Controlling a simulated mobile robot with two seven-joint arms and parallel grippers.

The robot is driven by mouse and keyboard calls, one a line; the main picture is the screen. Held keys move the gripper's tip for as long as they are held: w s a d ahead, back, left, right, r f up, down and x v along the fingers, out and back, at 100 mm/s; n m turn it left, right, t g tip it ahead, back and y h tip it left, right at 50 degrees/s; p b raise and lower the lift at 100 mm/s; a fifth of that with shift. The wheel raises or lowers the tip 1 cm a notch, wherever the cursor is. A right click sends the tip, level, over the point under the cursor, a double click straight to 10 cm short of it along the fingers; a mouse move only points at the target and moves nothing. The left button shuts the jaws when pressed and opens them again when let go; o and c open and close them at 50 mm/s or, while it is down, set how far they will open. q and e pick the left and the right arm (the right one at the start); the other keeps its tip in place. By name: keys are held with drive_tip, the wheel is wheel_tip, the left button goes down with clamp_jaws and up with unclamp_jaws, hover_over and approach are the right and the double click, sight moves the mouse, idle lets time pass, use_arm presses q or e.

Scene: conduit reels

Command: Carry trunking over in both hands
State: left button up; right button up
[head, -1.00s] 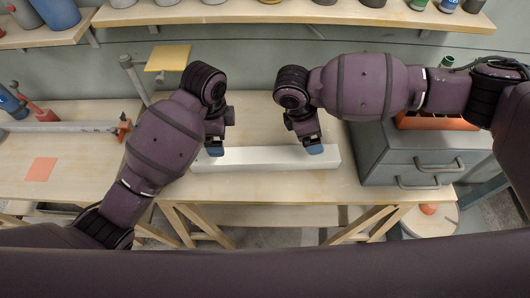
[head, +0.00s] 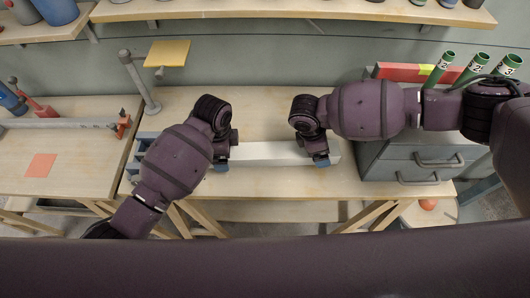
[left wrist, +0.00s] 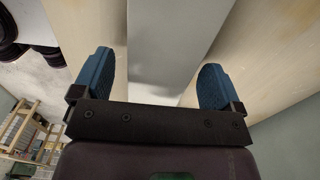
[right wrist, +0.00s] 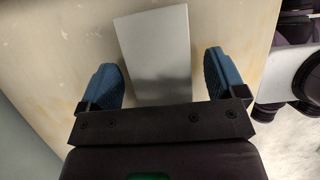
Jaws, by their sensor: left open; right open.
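The trunking (head: 268,153), a long pale grey-white bar, lies flat across the middle bench. Its left stretch is hidden behind my left arm. My left gripper (head: 220,164) is at its left part; in the left wrist view the open blue fingers (left wrist: 155,80) stand either side of the trunking (left wrist: 165,35), with gaps. My right gripper (head: 321,164) is near its right end; in the right wrist view the open fingers (right wrist: 164,82) stand either side of the trunking (right wrist: 154,55), with gaps. Contact with the bar cannot be seen.
A grey drawer cabinet (head: 412,163) stands at the bench's right, with green tubes (head: 472,70) behind. A blue-grey holder (head: 132,160) shows left of my left arm. A post with a yellow plate (head: 167,53) rises at the back left. The left bench (head: 75,165) has an orange square (head: 41,165).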

use_arm(q)
drive_tip(key=shift+f, duration=0.35)
use_arm(e)
drive_tip(key=shift+d+f, duration=0.15)
drive_tip(key=shift+f, duration=0.2)
use_arm(q)
drive_tip(key=c, duration=1.3)
use_arm(e)
drive_tip(key=c, duration=1.2)
